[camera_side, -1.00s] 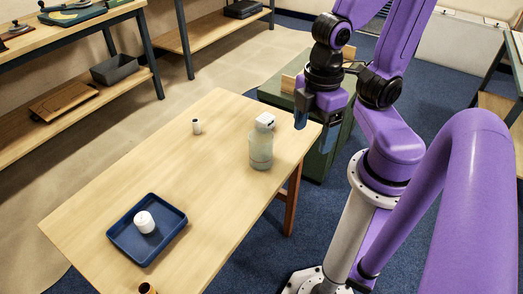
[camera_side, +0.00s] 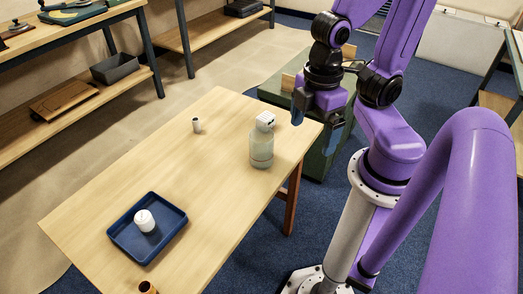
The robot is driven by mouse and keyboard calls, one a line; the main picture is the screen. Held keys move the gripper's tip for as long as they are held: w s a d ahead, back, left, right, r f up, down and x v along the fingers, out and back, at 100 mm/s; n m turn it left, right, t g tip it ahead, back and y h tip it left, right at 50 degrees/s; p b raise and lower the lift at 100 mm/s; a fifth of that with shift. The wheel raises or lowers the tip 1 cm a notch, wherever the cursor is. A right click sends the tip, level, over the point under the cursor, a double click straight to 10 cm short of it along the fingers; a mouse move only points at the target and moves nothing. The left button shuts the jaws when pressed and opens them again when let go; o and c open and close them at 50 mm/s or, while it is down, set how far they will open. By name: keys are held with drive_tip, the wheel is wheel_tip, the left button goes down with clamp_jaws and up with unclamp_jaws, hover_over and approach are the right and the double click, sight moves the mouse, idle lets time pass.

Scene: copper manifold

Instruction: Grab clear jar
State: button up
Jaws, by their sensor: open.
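A clear jar (camera_side: 261,149), greenish and see-through, stands upright near the right edge of the wooden table. A white block-like piece (camera_side: 265,121) shows at its top; I cannot tell whether it is a lid or a thing behind the jar. My gripper (camera_side: 300,112) is open and empty, above and to the right of the jar, near the table's far right corner. It is apart from the jar. Its fingers point down and are partly dark against the green cabinet.
A blue tray (camera_side: 172,213) with a white round jar (camera_side: 145,221) sits at the table's near left. A small white cylinder (camera_side: 196,125) stands at the back. A brown piece (camera_side: 148,287) is at the front edge. The table's middle is clear.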

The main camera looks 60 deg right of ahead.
drive_tip(key=w+a+f+n+g+h, duration=0.1)
drive_tip(key=w+a+f+h, duration=0.3)
drive_tip(key=w, duration=0.4)
drive_tip(key=w+a+f+n+g+h, duration=0.1)
drive_tip(key=w+a+f+h, duration=0.1)
drive_tip(key=w+f+h, duration=0.4)
drive_tip(key=n+h, duration=0.2)
drive_tip(key=h, duration=0.6)
approach(255, 153)
drive_tip(key=shift+w+a+r, duration=0.1)
drive_tip(key=shift+a+r, duration=0.05)
drive_tip(key=shift+a, duration=0.4)
drive_tip(key=shift+w+a+r, duration=0.1)
drive_tip(key=shift+w+a, duration=0.05)
drive_tip(key=shift+a, duration=0.45)
drive_tip(key=shift+d+f, duration=0.15)
drive_tip(key=shift+f, duration=0.2)
drive_tip(key=shift+d, duration=0.3)
drive_tip(key=d, duration=0.3)
drive_tip(key=s+d, duration=0.1)
drive_tip(key=d, duration=0.7)
drive_tip(key=shift+s+d, duration=0.15)
drive_tip(key=shift+s+d+r, duration=0.1)
drive_tip(key=shift+d, duration=2.6)
drive_tip(key=c, duration=0.8)
drive_tip(key=shift+c, duration=0.2)
drive_tip(key=shift+r, duration=0.1)
